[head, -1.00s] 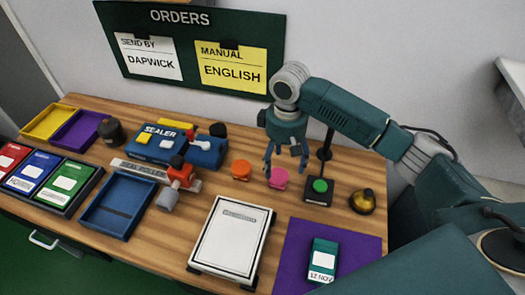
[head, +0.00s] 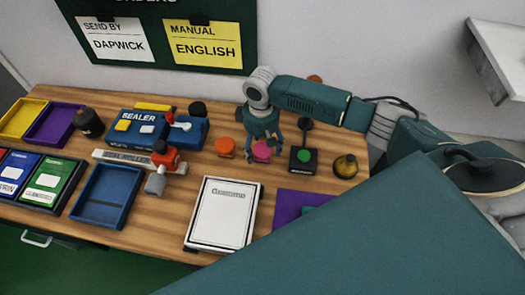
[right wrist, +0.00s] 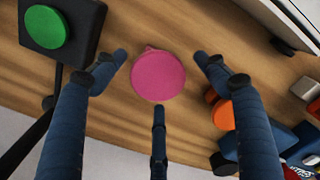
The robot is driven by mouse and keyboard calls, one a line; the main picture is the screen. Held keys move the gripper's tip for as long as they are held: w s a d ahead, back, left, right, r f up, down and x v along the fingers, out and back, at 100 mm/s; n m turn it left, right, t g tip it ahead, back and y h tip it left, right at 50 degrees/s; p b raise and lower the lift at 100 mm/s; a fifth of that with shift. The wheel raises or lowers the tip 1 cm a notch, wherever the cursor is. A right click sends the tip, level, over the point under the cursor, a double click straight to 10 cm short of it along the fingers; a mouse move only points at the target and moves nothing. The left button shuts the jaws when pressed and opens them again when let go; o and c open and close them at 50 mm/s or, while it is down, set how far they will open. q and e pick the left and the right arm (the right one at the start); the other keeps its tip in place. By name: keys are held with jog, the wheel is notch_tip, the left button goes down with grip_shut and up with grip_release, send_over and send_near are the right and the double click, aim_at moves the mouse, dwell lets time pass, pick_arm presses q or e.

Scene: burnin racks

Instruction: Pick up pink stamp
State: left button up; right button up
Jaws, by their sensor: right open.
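The pink stamp (head: 262,151) stands on the wooden table, between an orange stamp (head: 226,147) and a black box with a green button (head: 304,156). My right gripper (head: 263,157) is directly above and around the pink stamp, pointing down. In the right wrist view the pink round top (right wrist: 158,76) lies between the open fingers of my right gripper (right wrist: 160,80), with a gap on each side. The fingers do not appear to touch it. My left gripper is not in view.
The orange stamp (right wrist: 223,114) is close to one finger in the right wrist view. A brass bell (head: 345,166) is right of the button box. A white panel (head: 223,215) lies in front; blue sealer (head: 140,130) stands left.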

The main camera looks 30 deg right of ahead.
aim_at(261, 149)
jog(key=shift+f, duration=0.5)
jog(key=shift+c, duration=0.5)
jog(key=c, duration=1.2)
jog(key=shift+r, duration=0.15)
notch_tip(261, 149, up, 20)
jog(key=b, duration=0.3)
